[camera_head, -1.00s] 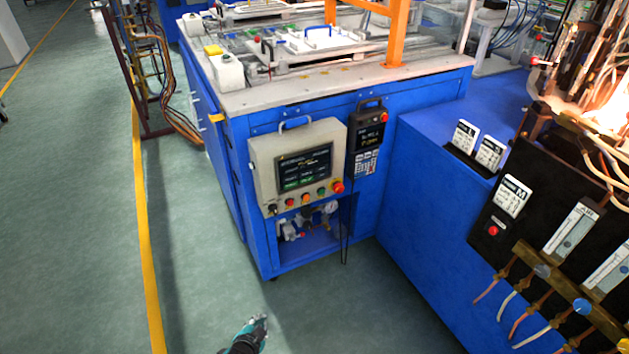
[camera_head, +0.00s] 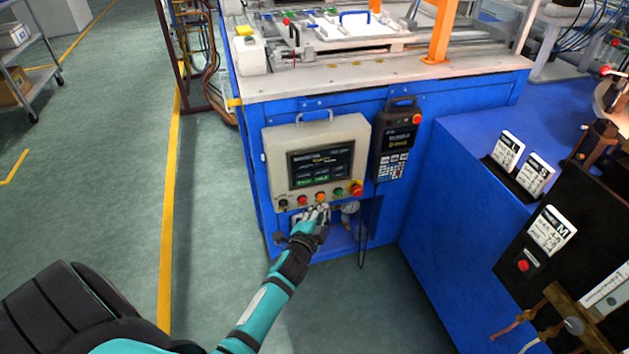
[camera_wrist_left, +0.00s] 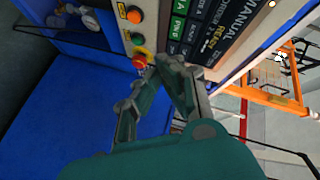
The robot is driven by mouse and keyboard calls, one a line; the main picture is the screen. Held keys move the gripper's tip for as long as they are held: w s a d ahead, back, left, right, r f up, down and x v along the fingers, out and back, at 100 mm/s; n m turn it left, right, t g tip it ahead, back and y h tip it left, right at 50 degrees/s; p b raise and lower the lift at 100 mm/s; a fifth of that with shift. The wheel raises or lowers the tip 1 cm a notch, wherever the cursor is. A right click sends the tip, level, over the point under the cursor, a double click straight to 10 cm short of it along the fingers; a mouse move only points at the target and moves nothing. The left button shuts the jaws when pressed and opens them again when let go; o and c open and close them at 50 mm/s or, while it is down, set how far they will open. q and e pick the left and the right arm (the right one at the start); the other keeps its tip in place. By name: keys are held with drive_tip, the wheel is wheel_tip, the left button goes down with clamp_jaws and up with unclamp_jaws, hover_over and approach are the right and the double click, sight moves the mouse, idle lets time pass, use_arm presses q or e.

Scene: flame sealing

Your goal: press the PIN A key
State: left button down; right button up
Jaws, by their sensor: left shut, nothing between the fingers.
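The beige control box (camera_head: 353,128) hangs on the front of the blue machine, with a dark touch screen (camera_head: 321,163) and a row of buttons below it. The screen has green keys (camera_head: 304,182) along its bottom. In the left wrist view, the screen (camera_wrist_left: 222,30) is turned sideways and green keys with PIN lettering (camera_wrist_left: 179,27) show; I cannot clearly tell which is PIN A. My left gripper (camera_head: 318,210) is shut and empty, in front of the box's lower edge. In the left wrist view, its fingertips (camera_wrist_left: 168,64) are beside the red mushroom button (camera_wrist_left: 139,62), close to the screen's edge; contact cannot be told. My right gripper is out of view.
A black handheld keypad unit (camera_head: 396,141) hangs right of the box. An open bay with a gauge (camera_head: 350,208) lies below it. A blue cabinet (camera_head: 455,200) juts out to the right. An orange post (camera_head: 442,30) rises above the worktop. Floor is free at left.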

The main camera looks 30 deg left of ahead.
sight(314, 179)
use_arm(q)
drive_tip(key=shift+a, duration=0.1)
drive_tip(key=shift+w+a+b, duration=0.35)
drive_tip(key=shift+w+a, duration=1.05)
drive_tip(key=shift+a, duration=0.25)
drive_tip(key=shift+w+a+b, duration=0.3)
drive_tip(key=shift+w+a, duration=1.1)
drive_tip(key=shift+a, duration=0.25)
drive_tip(key=shift+w+a, duration=0.3)
drive_tip(key=shift+w+a, duration=0.2)
drive_tip(key=shift+a, duration=0.05)
drive_tip(key=shift+s+d, duration=0.55)
